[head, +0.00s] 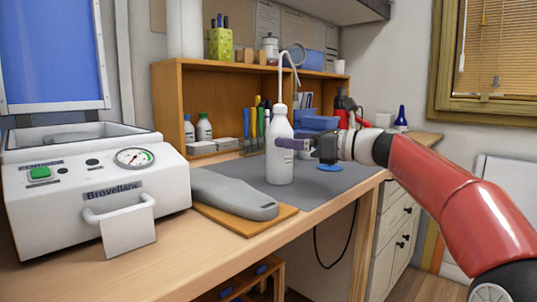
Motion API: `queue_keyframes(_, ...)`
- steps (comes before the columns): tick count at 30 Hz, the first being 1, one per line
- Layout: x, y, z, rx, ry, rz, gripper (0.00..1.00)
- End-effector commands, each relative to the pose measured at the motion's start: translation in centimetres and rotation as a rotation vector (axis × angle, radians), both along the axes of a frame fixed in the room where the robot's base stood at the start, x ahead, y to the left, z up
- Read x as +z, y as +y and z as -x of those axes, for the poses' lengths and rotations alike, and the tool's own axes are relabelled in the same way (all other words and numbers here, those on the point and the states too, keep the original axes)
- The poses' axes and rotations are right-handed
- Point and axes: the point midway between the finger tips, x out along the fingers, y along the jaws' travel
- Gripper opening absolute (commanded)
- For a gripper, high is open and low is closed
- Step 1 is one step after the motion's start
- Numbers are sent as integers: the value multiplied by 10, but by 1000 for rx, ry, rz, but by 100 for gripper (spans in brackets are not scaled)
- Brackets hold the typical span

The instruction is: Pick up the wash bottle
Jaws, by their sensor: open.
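The white wash bottle (280,162) stands upright on the grey mat, with a thin bent spout tube rising from its cap. My gripper (291,144) reaches in from the right at the bottle's upper body. A purple-grey finger lies across the bottle's front right side. The other finger is hidden, probably behind the bottle. The jaws are open, and I cannot tell whether the visible finger touches the bottle.
A white vacuum press (168,186) with a gauge stands at the left. A grey insole form (232,192) lies on a wooden board (241,224) in front of the bottle. A wooden shelf (180,88) with small bottles and tools stands behind. The mat (320,187) is clear right of the bottle.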

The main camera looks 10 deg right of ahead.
Motion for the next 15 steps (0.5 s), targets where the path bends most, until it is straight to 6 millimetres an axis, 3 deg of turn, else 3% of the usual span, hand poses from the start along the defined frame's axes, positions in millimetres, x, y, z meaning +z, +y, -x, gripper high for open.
queue_keyframes(15,4,49,-44,2,0,0,84)
